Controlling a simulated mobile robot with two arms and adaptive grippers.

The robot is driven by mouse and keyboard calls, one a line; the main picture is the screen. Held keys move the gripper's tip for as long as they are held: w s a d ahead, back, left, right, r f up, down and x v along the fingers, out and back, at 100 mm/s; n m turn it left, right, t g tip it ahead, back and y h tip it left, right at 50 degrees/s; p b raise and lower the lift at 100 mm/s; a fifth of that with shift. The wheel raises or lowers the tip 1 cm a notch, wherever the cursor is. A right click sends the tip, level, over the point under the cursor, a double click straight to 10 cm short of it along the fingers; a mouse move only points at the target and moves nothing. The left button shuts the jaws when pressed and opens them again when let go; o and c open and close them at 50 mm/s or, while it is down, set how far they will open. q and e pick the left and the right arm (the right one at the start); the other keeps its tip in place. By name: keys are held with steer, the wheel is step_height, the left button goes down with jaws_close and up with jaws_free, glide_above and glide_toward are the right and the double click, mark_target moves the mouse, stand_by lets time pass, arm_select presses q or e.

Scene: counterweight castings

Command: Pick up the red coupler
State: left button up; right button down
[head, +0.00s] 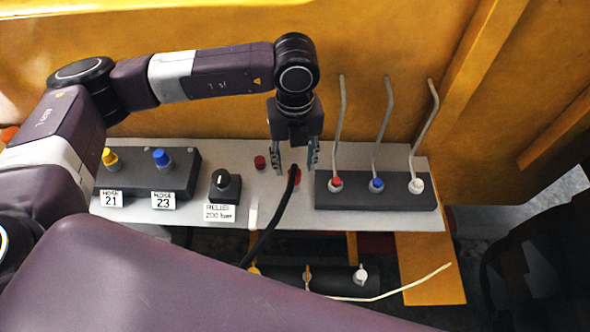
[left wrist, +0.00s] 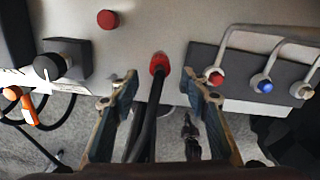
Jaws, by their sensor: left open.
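The red coupler (head: 297,177) sits at the grey panel (head: 350,217) with a black hose (head: 271,232) running from it toward the lower left. My left gripper (head: 297,165) is open, pointing down, with one finger on each side of the coupler in the head view. In the left wrist view the coupler (left wrist: 159,63) shows between and just beyond the open fingertips (left wrist: 159,76), with a gap on both sides. The hose (left wrist: 147,120) runs back between the fingers. My right gripper is not in view.
A red button (head: 260,162) is left of the coupler. A dark lever block (head: 375,200) with three bent levers stands close on the right. A relief knob block (head: 225,187) and a block with yellow and blue caps (head: 178,178) are further left. A yellow wall (head: 370,55) rises behind.

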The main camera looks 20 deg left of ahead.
mark_target(294, 172)
arm_select(q)
steer(key=f+p, duration=0.1)
steer(key=f, duration=0.1)
steer(key=f+p, duration=0.1)
steer(key=shift+w+a+f, duration=0.15)
steer(key=shift+w+f, duration=0.05)
steer(key=shift+f, duration=0.7)
jaws_close()
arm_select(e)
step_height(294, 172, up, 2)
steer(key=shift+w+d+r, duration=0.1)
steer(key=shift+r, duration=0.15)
